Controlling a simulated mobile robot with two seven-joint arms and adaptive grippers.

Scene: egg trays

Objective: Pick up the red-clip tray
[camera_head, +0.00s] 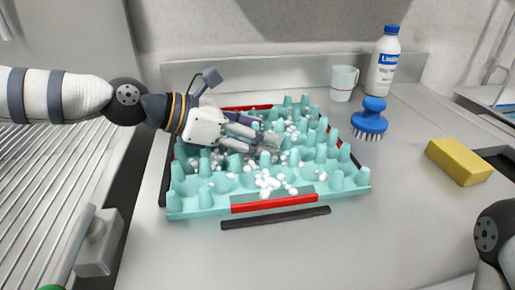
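The red-clip tray (350,182) is a turquoise egg tray with raised pegs, lying on the grey counter in the middle of the head view. A red clip (275,202) runs along its front edge, and another red strip (247,107) shows at its back edge. Small white pieces (268,184) are scattered over it. My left gripper (272,142) reaches in from the left and hangs over the middle of the tray, hiding part of it. Whether its fingers touch the tray or hold anything is unclear. My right gripper is not seen; only part of my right arm shows at the lower right.
A black bar (275,218) lies just in front of the tray. A blue brush (370,119), a white mug (343,83) and a white bottle with a blue cap (384,62) stand behind right. A yellow sponge (459,161) lies at the right.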

